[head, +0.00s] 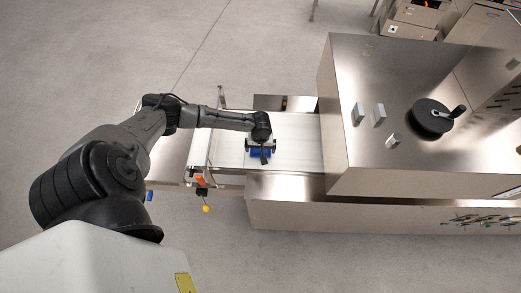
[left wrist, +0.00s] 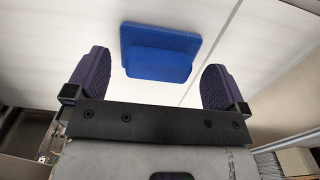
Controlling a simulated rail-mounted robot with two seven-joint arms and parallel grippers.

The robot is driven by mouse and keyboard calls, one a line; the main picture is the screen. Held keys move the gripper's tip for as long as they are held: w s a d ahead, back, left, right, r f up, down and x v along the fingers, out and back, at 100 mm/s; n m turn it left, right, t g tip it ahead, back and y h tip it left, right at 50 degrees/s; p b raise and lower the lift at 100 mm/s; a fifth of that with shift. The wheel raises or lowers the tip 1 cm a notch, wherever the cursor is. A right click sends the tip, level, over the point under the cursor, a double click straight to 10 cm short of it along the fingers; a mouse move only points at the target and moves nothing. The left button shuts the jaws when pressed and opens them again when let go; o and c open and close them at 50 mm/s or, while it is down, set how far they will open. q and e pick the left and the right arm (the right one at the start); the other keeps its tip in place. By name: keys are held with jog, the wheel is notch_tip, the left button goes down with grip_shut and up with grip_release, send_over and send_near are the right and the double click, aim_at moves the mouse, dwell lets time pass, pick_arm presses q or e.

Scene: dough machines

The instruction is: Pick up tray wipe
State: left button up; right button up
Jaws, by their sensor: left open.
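The tray wipe is a blue block with a wider flat base and a narrower raised part (left wrist: 160,50). In the left wrist view it lies on a pale flat surface, ahead of and between my two fingers. My left gripper (left wrist: 157,82) is open, with one dark ridged finger on each side and a clear gap to the blue block. In the head view my left gripper (head: 261,150) is over the white belt, and the blue wipe (head: 260,154) shows partly under it. The gripper hides much of the wipe there. My right gripper is in neither view.
The white belt (head: 298,138) runs into a large steel machine (head: 350,150) on the right, with knobs and a black hand wheel (head: 432,117) on top. A yellow knob (head: 207,209) and an orange part (head: 200,181) sit at the belt's left end. Open floor lies behind.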

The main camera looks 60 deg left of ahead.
pick_arm(q)
jog(key=shift+f, duration=1)
jog(key=shift+c, duration=0.3)
jog(key=c, duration=0.9)
jog(key=shift+r, duration=0.1)
jog(key=shift+r, duration=0.45)
jog(key=r, duration=0.1)
jog(key=d+r, duration=0.1)
jog(key=r, duration=0.1)
jog(key=shift+w+r, duration=0.15)
jog(key=shift+r, duration=0.15)
jog(key=w+d+r, duration=0.1)
jog(key=d+r, duration=0.1)
jog(key=d, duration=0.1)
jog(key=w+d+r, duration=0.1)
jog(key=d+r, duration=0.1)
jog(key=d, duration=0.1)
jog(key=w+d+r+b, duration=0.1)
jog(key=d+r, duration=0.1)
jog(key=d, duration=0.2)
jog(key=shift+w+r, duration=0.1)
jog(key=shift+r, duration=0.1)
